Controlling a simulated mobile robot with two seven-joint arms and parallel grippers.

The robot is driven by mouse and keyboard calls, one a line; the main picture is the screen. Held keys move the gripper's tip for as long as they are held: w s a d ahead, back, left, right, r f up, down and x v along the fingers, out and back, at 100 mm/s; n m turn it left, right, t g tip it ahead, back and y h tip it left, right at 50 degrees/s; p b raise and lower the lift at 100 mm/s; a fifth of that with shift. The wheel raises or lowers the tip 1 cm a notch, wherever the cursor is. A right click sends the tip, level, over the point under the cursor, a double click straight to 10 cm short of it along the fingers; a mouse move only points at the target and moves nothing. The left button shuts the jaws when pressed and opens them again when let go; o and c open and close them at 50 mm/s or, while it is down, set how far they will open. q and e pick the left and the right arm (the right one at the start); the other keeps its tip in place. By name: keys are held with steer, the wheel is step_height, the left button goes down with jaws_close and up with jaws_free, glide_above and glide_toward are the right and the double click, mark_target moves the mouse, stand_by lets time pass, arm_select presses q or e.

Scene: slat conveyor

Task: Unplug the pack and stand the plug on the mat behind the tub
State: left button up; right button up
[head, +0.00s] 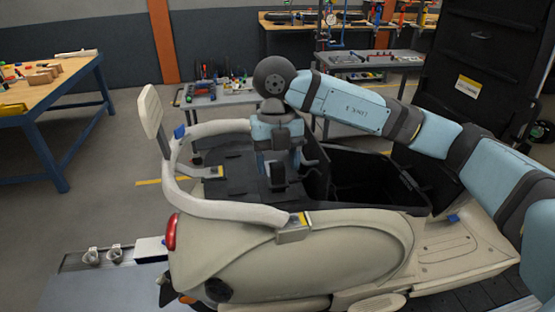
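A cream scooter (290,255) stands side-on with its seat area open. A black open tub (375,185) sits in it, right of centre. A flat black surface (232,172) lies left of the tub, inside the grab rail; it may be the mat. My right gripper (279,170) points down over the right part of this surface, close to the tub's left wall. A small dark piece shows at its fingertips, but I cannot tell whether it is the plug or part of the gripper. I cannot make out the pack or a cable. My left gripper is out of view.
The cream grab rail (225,208) and the backrest (151,111) rise at the left around the black surface. A tall black panel (480,70) stands at the right. A blue workbench (50,95) and a grey tool table (222,97) are farther back.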

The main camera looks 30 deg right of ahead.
steer(key=shift+r, duration=0.1)
step_height(320, 180, up, 14)
steer(key=w, duration=0.1)
steer(key=shift+w+d+f+b, duration=0.2)
steer(key=shift+w+d+b, duration=0.05)
steer(key=shift+w+b, duration=0.05)
steer(key=shift+s+f, duration=0.1)
steer(key=shift+f, duration=0.05)
stand_by(0.5)
